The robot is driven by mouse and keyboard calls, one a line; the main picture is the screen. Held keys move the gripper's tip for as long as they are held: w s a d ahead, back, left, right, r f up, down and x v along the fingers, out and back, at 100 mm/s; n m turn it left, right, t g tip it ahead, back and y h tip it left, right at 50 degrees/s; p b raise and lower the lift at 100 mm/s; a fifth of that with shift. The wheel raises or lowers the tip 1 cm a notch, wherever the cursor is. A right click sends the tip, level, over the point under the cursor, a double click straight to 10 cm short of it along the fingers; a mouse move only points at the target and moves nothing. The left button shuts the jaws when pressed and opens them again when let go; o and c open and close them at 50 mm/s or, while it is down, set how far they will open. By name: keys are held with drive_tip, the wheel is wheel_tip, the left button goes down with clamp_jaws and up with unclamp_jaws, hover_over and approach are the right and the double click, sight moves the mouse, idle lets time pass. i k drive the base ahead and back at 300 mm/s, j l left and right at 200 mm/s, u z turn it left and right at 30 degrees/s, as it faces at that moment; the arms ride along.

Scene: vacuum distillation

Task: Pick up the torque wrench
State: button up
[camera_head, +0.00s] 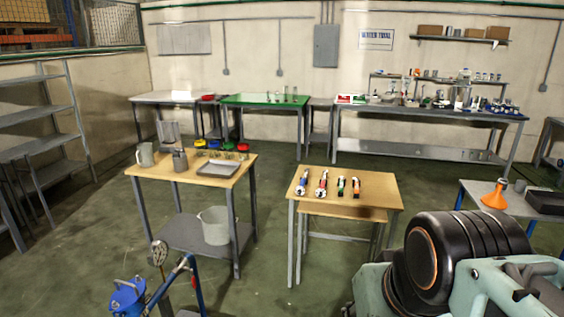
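Several hand tools lie in a row on a small wooden-topped table in the middle of the room. From left to right are a blue-handled tool (301,183), a red-handled tool (321,184), a tool with green and orange parts (341,186) and an orange-and-black tool (356,187). They are too small for me to tell which one is the torque wrench. Part of my arm fills the lower right corner. My gripper's fingers are not in view, and nothing touches the tools.
The tool table (376,194) has open floor in front. Left of it, another wooden table (205,172) holds a tray, jug and glassware. A side table (480,192) with an orange funnel (495,196) is at right.

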sight(307, 171)
drive_tip(key=i+l, duration=0.1)
drive_tip(key=i, duration=1.05)
drive_tip(key=i+l+u, duration=0.1)
drive_tip(key=i, duration=1.05)
